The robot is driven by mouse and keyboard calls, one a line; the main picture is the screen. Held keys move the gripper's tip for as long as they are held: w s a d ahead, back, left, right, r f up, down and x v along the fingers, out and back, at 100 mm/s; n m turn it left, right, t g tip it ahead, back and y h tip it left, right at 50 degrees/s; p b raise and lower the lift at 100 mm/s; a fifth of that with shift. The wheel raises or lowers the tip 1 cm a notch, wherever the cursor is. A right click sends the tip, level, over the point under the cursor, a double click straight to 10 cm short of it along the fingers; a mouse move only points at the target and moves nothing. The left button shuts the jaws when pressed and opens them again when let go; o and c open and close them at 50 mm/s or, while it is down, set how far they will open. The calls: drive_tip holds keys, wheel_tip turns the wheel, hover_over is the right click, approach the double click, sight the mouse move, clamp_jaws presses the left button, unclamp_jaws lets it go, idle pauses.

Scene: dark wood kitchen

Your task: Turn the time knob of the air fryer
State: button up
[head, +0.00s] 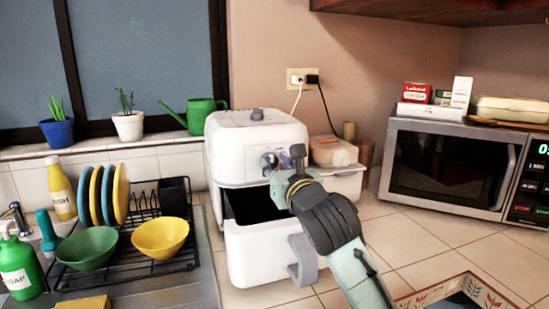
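The white air fryer (240,142) stands on the tiled counter in the middle of the head view. Its drawer (262,258) is pulled out, with a grey handle (303,261) on its front. A grey round knob (268,161) is on the upper front face, and another grey knob (257,114) is on top. I cannot read which is the time knob. My gripper (284,173) is just right of and in front of the front knob, above the open drawer. Its fingers look spread apart, with nothing held. I cannot tell whether a finger touches the knob.
A dish rack (130,262) with plates and bowls stands left of the fryer. A container (333,152) is close behind my gripper. A microwave (450,165) is at the right. A patterned tray (455,292) lies at the lower right. Counter between fryer and microwave is partly clear.

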drive_tip(key=shift+w+a, duration=0.25)
drive_tip(key=shift+w, duration=0.4)
drive_tip(key=shift+c, duration=0.5)
clamp_jaws()
